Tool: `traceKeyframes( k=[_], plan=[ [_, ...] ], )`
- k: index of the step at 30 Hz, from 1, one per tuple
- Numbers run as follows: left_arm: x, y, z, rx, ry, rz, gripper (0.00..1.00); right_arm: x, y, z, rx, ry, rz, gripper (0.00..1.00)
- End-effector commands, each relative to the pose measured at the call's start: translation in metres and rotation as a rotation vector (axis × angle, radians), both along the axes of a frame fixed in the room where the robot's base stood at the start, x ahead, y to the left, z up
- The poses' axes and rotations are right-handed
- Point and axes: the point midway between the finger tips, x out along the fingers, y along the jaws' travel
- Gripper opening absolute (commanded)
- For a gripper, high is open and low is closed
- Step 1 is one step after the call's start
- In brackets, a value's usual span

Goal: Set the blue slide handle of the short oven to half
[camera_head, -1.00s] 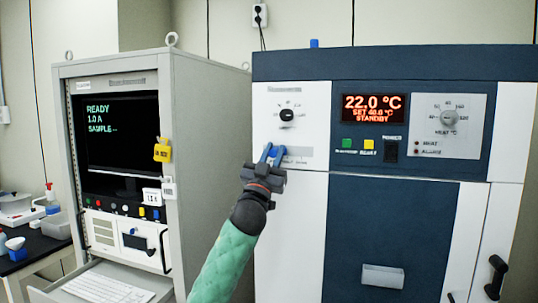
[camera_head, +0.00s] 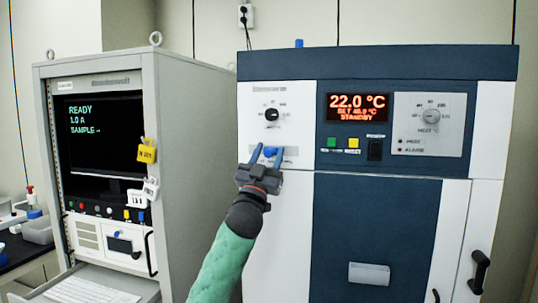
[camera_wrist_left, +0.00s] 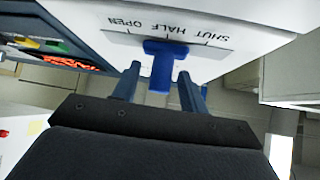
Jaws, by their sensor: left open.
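The bright blue slide handle (camera_head: 270,152) sits on a pale scale plate (camera_head: 290,154) at the upper left of the blue-and-white oven (camera_head: 376,215). In the left wrist view the handle (camera_wrist_left: 165,58) is a blue T shape close to the HALF mark, with upside-down OPEN and SHUT labels to either side. My left gripper (camera_head: 267,154) is open in front of the plate. In the left wrist view its fingers (camera_wrist_left: 158,88) stand on either side of the handle's stem, with visible gaps. My right gripper is not in view.
A black dial (camera_head: 271,114) is above the handle. A lit display (camera_head: 360,107) and green and yellow buttons (camera_head: 343,143) are to its right. A grey instrument rack (camera_head: 192,170) with a screen stands left of the oven. Open air lies in front of the oven's doors.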

Motion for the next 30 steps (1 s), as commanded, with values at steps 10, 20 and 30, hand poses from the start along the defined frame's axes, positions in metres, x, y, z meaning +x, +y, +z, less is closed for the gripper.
traceKeyframes(
  k=[10, 20, 30],
  plan=[
    [-0.031, 0.016, -0.039, 0.001, 0.002, 0.0, 0.43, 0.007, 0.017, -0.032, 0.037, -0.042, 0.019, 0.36],
    [-0.047, 0.024, -0.053, 0.0, 0.001, -0.001, 0.43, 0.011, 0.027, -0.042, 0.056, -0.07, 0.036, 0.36],
    [-0.047, 0.024, -0.053, 0.009, -0.003, 0.009, 0.43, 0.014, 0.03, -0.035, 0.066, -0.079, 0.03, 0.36]
  ],
)
